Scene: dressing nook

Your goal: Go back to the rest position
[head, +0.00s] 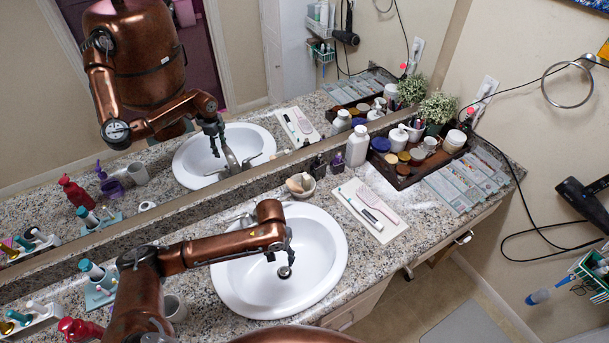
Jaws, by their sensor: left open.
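My left arm comes in from the lower left and reaches across the white oval sink (322,262). My left gripper (281,256) is above the basin, close to the drain in the picture. Its jaws are open, with nothing seen between them. My right gripper does not show. The mirror (240,95) reflects my copper body and an arm over the reflected sink.
A tray (368,222) with a toothbrush and comb lies right of the sink. Beyond it are a white bottle (357,146) and a dark crate (402,182) of jars. Toiletries and a cup (174,308) stand left. A hair dryer (585,203) hangs on the right wall.

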